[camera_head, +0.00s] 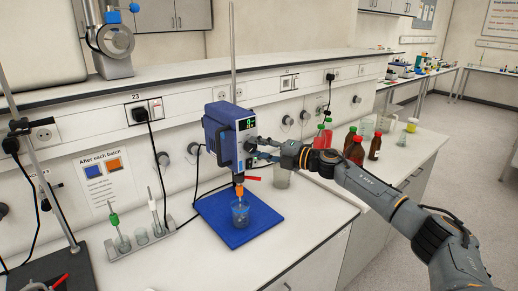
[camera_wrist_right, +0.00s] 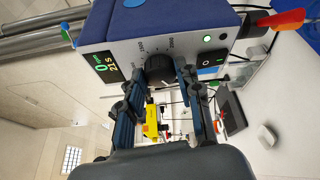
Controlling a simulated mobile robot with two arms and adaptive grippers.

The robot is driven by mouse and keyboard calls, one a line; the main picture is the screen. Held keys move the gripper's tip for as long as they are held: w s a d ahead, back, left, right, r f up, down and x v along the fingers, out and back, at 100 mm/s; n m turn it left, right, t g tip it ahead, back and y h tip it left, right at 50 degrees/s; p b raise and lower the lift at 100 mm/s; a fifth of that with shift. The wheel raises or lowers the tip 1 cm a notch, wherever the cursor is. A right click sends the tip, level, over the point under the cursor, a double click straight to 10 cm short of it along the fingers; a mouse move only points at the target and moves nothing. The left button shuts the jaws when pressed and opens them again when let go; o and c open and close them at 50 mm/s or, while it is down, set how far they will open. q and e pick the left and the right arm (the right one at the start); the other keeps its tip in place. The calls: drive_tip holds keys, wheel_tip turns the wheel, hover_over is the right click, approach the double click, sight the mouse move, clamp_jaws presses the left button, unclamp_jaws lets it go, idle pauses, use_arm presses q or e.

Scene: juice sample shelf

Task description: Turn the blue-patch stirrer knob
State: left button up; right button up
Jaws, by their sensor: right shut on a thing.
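The blue stirrer (camera_head: 224,132) stands upright over a blue base plate (camera_head: 262,219), with its lit display facing right in the head view. Its black knob (camera_wrist_right: 160,68) sits on the front panel in the wrist view, between the display (camera_wrist_right: 102,64) and a switch (camera_wrist_right: 212,60). My right gripper (camera_wrist_right: 164,84) is shut on the knob, one finger on each side. In the head view my right gripper (camera_head: 257,150) reaches the panel from the right. Part of the knob's dial is hidden by the fingers. My left gripper is not in view.
A beaker (camera_head: 241,214) stands under the stirrer. A rack with probes (camera_head: 140,238) is at left. The front right of the bench is clear.

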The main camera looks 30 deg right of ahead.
drive_tip(key=o, duration=1.2)
drive_tip(key=shift+a, duration=0.1)
drive_tip(key=shift+c, duration=0.2)
drive_tip(key=shift+s+d+f, duration=0.1)
drive_tip(key=shift+s+d, duration=0.2)
drive_tip(key=shift+s, duration=0.1)
drive_tip(key=v, duration=1.1)
